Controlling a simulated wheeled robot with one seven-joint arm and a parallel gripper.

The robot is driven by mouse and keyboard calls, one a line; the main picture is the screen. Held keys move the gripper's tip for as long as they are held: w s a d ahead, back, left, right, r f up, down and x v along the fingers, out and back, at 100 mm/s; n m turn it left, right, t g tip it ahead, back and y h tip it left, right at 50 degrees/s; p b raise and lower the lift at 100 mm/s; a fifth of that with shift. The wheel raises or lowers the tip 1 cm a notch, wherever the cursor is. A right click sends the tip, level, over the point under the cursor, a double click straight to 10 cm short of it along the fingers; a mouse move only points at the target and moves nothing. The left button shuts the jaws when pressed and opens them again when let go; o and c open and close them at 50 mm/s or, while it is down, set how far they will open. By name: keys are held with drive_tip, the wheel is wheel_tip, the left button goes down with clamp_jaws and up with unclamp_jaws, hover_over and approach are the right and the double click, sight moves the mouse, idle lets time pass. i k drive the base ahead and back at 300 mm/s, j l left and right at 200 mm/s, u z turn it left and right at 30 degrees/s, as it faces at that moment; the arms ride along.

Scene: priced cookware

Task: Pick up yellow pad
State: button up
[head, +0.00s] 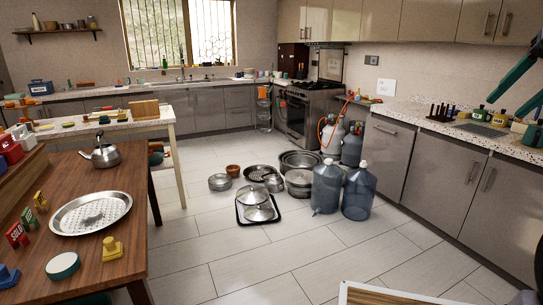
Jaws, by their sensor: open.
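Several small yellow things are in the head view, and I cannot tell for certain which is the yellow pad. A flat yellow piece (68,125) lies on the white speckled table at the left. A yellow block with a raised knob (111,248) stands on the near wooden table. A small yellow item (464,115) is on the right counter. Two teal fingers of my gripper (503,109) reach in from the right edge above that counter. They are apart, with nothing visibly held. The gripper's body is out of view.
The wooden table also holds a round metal tray (112,206), a kettle (104,155) and a green-and-white disc (63,266). Pots (258,208) and water jugs (327,187) stand on the floor mid-room. Foreground floor is mostly clear.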

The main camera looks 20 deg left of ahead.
sight(112, 250)
drive_tip(key=i+u, duration=0.15)
drive_tip(key=u, duration=0.3)
drive_tip(key=i+u, duration=0.2)
drive_tip(key=u, duration=0.25)
drive_tip(key=i+u, duration=0.2)
drive_tip(key=u, duration=0.25)
drive_tip(key=i+l+u, duration=0.15)
drive_tip(key=u, duration=0.3)
drive_tip(key=i+l+u, duration=0.1)
drive_tip(key=u, duration=0.35)
drive_tip(key=i+l+u, duration=0.45)
drive_tip(key=l+u, duration=0.15)
drive_tip(key=i+l+u, duration=0.15)
drive_tip(key=l+u, duration=0.2)
